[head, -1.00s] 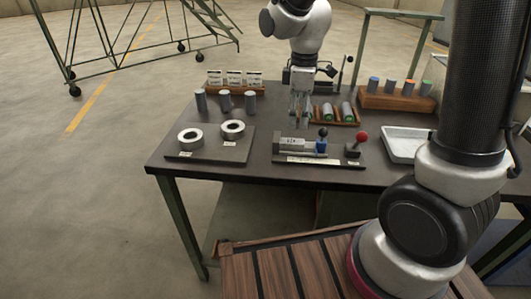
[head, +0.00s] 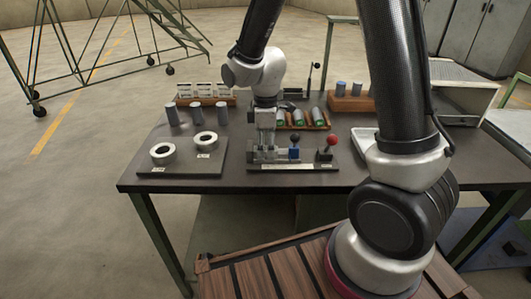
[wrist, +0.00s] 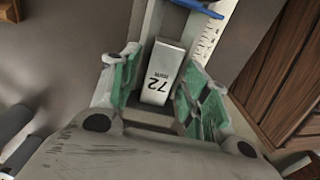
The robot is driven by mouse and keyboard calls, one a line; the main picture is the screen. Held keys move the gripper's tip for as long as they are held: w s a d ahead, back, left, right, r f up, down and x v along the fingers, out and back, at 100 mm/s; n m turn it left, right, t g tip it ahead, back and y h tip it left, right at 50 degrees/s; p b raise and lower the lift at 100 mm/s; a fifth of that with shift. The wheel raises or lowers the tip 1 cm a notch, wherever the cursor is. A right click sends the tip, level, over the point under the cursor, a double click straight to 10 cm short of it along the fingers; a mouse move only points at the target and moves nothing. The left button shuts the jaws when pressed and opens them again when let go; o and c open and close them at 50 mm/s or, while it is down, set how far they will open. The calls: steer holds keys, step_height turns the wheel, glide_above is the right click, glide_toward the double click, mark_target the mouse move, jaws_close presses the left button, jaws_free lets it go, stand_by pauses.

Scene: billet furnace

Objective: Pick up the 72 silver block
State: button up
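The silver block (wrist: 160,72) is marked "72" and lies in the clamp fixture (head: 300,166) at the front of the dark table. In the wrist view it sits between the two green-padded fingers of my gripper (wrist: 162,98). The fingers are spread on either side of it, and a narrow gap seems to show beside it. In the head view my gripper (head: 264,146) points down over the left part of the fixture and hides most of the block. Whether the fingertips touch the block cannot be seen.
Right of the block stand a blue knob (head: 294,154) and a red-knobbed lever (head: 332,141). A plate with two metal rings (head: 205,142) lies to the left, with several grey cylinders (head: 196,113) behind. Green-ended cylinders (head: 300,118) lie in a wooden rack behind.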

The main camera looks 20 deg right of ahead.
jaws_close()
steer(key=shift+r, duration=0.15)
